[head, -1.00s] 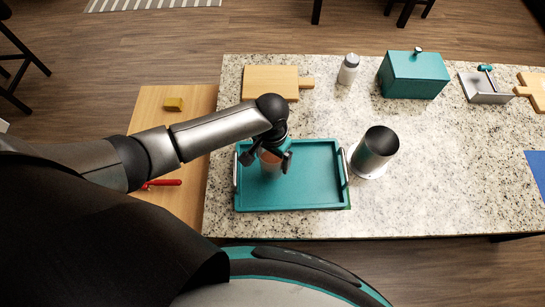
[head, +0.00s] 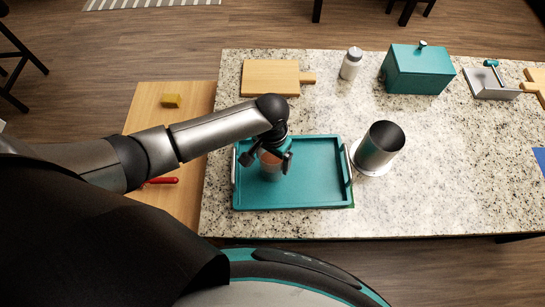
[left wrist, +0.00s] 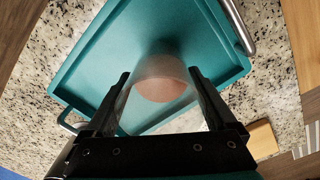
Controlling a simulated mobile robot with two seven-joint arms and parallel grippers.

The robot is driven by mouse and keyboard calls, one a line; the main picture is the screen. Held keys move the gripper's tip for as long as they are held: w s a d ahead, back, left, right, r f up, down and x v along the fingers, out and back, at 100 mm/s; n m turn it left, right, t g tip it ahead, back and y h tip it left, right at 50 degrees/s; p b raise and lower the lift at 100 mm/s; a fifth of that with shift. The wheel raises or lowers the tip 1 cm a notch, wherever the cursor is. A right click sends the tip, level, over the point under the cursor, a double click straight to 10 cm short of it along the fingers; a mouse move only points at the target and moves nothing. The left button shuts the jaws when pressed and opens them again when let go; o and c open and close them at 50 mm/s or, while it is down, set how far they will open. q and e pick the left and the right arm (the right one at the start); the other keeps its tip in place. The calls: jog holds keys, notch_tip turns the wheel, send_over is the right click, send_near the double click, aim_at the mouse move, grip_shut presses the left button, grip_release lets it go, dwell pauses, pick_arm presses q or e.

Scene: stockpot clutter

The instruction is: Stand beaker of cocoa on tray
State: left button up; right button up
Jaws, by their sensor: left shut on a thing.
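The beaker of cocoa (head: 270,165) is a clear vessel with brown contents, over the left part of the teal tray (head: 315,195). My left gripper (head: 268,157) is shut on the beaker from above. In the left wrist view the beaker (left wrist: 160,80) sits between the two fingers, with the tray (left wrist: 105,60) behind it. The beaker looks upright; I cannot tell whether its base touches the tray. The gripper hides part of it in the head view. My right gripper is not in view.
A metal cylinder (head: 380,147) on a white plate stands close to the tray's right handle.

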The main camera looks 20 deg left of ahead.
pick_arm(q)
jog(key=shift+f, duration=0.35)
jog(key=o, duration=1.4)
notch_tip(320, 180, up, 13)
jog(key=p, duration=1.3)
jog(key=shift+p, duration=0.35)
jog(key=shift+s+f, duration=0.1)
jog(key=shift+s, duration=0.05)
